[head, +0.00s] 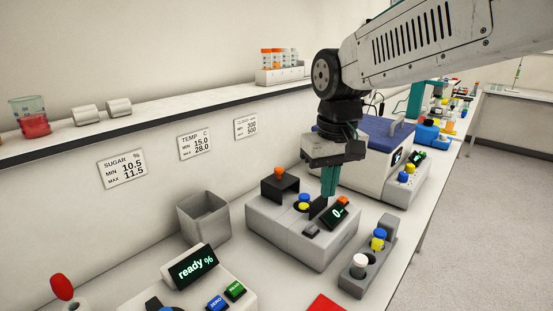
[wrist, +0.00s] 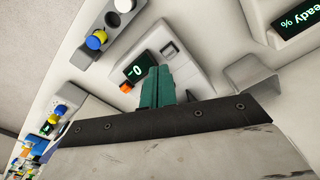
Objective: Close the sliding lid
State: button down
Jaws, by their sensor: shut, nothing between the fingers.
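The grey instrument (head: 290,240) in the middle of the bench has a small display (head: 338,212) reading "0-". A dark sliding lid (head: 272,194) with an orange knob (head: 280,172) is at its back left. A vial cap (head: 303,202), blue and yellow, shows beside the lid, uncovered. My gripper (head: 328,194) points down over the instrument, its teal fingers shut and empty, right of the cap and behind the display. In the wrist view, the fingers (wrist: 159,72) hide the cap and most of the lid; an orange part (wrist: 126,88) shows left of them. I cannot tell whether they touch anything.
A grey rack (head: 368,262) with capped vials stands right of the instrument. A grey bin (head: 203,217) is to its left, and a "ready %" device (head: 196,265) is in front. A blue-topped machine (head: 372,140) stands close behind. A wall shelf (head: 150,123) runs along the left.

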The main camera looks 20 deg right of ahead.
jog(key=w+a+r+t, duration=0.1)
jog(key=w+a, duration=0.1)
jog(key=w, duration=0.7)
jog(key=w+a+r+t, duration=0.1)
jog(key=w+a, duration=0.1)
jog(key=w, duration=0.6)
notch_tip(320, 180, up, 4)
jog(key=t, duration=0.1)
send_over(276, 175)
jog(key=x, duration=0.3)
jog(key=s+x, duration=0.1)
jog(key=x, duration=0.2)
jog(key=s+x, duration=0.1)
jog(key=x, duration=0.2)
jog(key=shift+w+a+f, duration=0.1)
jog(key=shift+f, duration=0.4)
jog(key=shift+s+f, duration=0.2)
jog(key=shift+s, duration=0.3)
